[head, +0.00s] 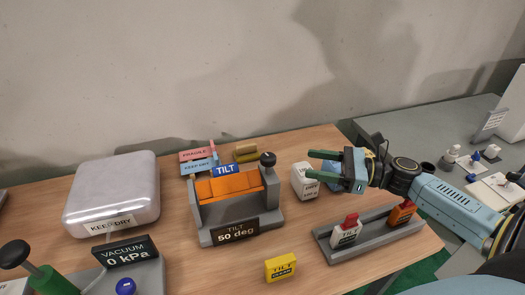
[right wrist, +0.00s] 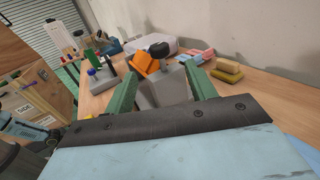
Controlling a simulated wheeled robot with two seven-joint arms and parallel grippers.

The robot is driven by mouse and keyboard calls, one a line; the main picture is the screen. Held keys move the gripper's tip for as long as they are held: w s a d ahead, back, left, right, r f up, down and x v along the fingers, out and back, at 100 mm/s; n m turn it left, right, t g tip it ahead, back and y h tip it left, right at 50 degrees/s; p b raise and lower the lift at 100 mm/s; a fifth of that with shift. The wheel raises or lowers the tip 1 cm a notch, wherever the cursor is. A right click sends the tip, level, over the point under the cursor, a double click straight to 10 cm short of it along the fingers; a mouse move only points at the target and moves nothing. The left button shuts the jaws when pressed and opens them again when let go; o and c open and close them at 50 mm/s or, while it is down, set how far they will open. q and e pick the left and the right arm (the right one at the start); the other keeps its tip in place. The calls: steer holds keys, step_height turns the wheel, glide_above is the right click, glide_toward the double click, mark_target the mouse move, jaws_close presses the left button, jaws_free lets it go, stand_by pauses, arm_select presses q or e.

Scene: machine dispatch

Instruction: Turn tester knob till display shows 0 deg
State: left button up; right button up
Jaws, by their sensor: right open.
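The tilt tester (head: 242,222) stands mid-table in the head view, a grey frame with an orange tilting cradle (head: 228,187). Its black display (head: 235,231) reads "TILT 50 deg". A black knob (head: 267,159) sits on top of its right side post. My right gripper (head: 318,167) is right of the knob, apart from it, with its green fingers open and empty, pointing left. In the right wrist view the knob (right wrist: 159,50) and the orange cradle (right wrist: 144,62) show ahead, between the open fingers (right wrist: 160,88). My left gripper is not in view.
A vacuum unit (head: 128,252) reading 0 kPa and a silver case (head: 112,190) stand left. A white container (head: 304,181) is just below my right gripper. A grey rack (head: 370,232) holds tagged items at right. A yellow tag block (head: 280,267) lies in front.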

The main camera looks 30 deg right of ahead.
mark_target(268, 156)
steer(key=x, duration=1)
steer(key=shift+w+a+p, duration=0.2)
steer(key=shift+a+p, duration=0.15)
steer(key=shift+w+a, duration=0.25)
steer(key=shift+a, duration=0.05)
steer(key=shift+w+a+f, duration=0.1)
steer(key=shift+w+a, duration=0.05)
steer(key=shift+a, duration=0.05)
steer(key=c, duration=1)
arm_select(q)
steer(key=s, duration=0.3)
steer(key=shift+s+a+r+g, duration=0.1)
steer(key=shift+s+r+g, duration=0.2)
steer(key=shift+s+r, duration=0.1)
arm_select(e)
steer(key=shift+o, duration=0.2)
